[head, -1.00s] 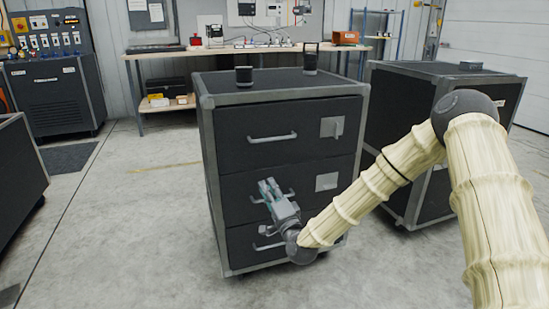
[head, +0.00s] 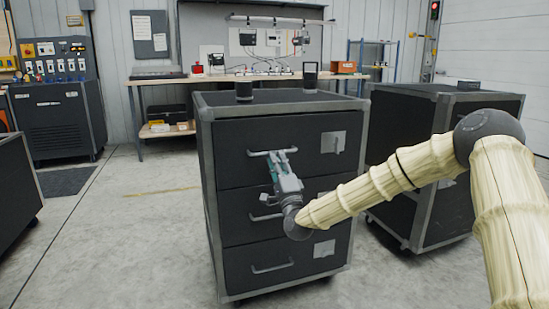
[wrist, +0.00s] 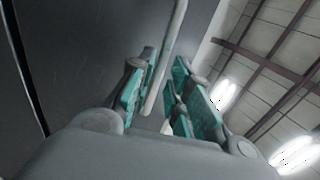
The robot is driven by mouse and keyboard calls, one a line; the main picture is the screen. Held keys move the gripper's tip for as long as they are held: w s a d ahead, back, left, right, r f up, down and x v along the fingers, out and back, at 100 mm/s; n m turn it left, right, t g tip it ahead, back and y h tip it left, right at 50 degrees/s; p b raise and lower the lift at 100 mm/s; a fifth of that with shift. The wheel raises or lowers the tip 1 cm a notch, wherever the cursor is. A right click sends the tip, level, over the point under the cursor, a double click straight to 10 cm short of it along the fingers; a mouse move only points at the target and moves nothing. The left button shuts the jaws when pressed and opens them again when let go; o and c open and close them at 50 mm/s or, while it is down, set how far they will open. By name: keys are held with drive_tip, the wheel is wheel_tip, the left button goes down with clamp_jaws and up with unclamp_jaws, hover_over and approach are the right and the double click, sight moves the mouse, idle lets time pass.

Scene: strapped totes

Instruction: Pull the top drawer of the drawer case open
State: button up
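The dark drawer case (head: 207,180) stands upright in the head view with three drawers, all flush with its front. The top drawer (head: 236,138) has a light bar handle (head: 256,153); the handle also shows in the wrist view (wrist: 172,45). My gripper (head: 279,155) is at the right part of this handle, reaching up from below right. In the wrist view my gripper (wrist: 166,85) has its teal-padded fingers apart, with the bar running between them. Gaps show beside the bar, though contact with the left pads is unclear. My gripper hides the handle's right end.
A second dark case (head: 440,96) stands close on the right, behind my arm. A workbench (head: 345,77) is behind. The floor left of the case is clear (head: 120,225).

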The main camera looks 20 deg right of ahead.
sight(275, 133)
drive_tip(key=shift+b+x, duration=0.35)
drive_tip(key=shift+x, duration=1.4)
clamp_jaws()
